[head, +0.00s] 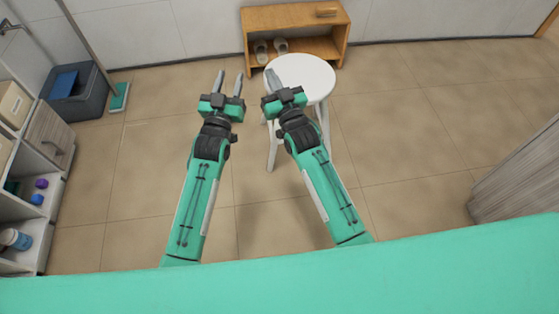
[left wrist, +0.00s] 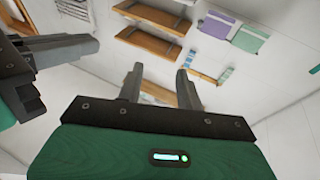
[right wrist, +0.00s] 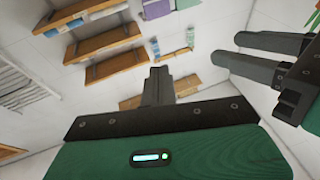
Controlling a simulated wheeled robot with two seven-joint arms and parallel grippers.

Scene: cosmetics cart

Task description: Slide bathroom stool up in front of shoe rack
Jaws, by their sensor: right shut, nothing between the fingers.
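A white round bathroom stool (head: 312,78) stands upright on the tiled floor, in front of the wooden shoe rack (head: 268,19) at the back wall. Its seat overlaps the rack's lower right part in the head view. My right gripper (head: 272,76) is shut and empty, over the left part of the stool seat in the picture; I cannot tell whether it touches. It also shows shut in the right wrist view (right wrist: 158,75). My left gripper (head: 230,80) is open and empty, left of the stool. Its spread fingers show in the left wrist view (left wrist: 158,78). The wrist views do not show the stool.
A pair of slippers (head: 270,49) sits in the rack's lower opening. A dark bin (head: 75,95) and an open shelf unit (head: 30,215) stand at the left. A wooden cabinet (head: 520,175) is at the right. Floor between them is clear.

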